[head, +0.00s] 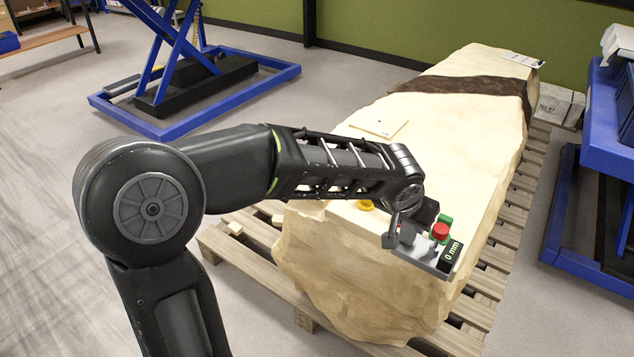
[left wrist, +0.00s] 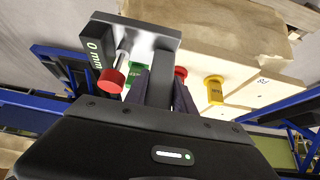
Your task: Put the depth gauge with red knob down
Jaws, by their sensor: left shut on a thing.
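The depth gauge has a red knob (head: 440,231), a grey plate and a dark display (head: 450,252) reading "0 mm". My left gripper (head: 408,232) is shut on it at the near end of the pale block (head: 340,260). In the left wrist view, the fingers (left wrist: 161,82) close on the gauge's body below its grey plate (left wrist: 135,32), with the red knob (left wrist: 111,81) to their left. I cannot tell whether the gauge touches the block. My right gripper is not in view.
A yellow plug (head: 365,205) and a green one (head: 445,219) are on the block near the gauge. A red plug (left wrist: 180,72) shows in the left wrist view. A thin tile (head: 379,123) lies farther back. The block rests on a wooden pallet (head: 245,248); blue frames stand on both sides.

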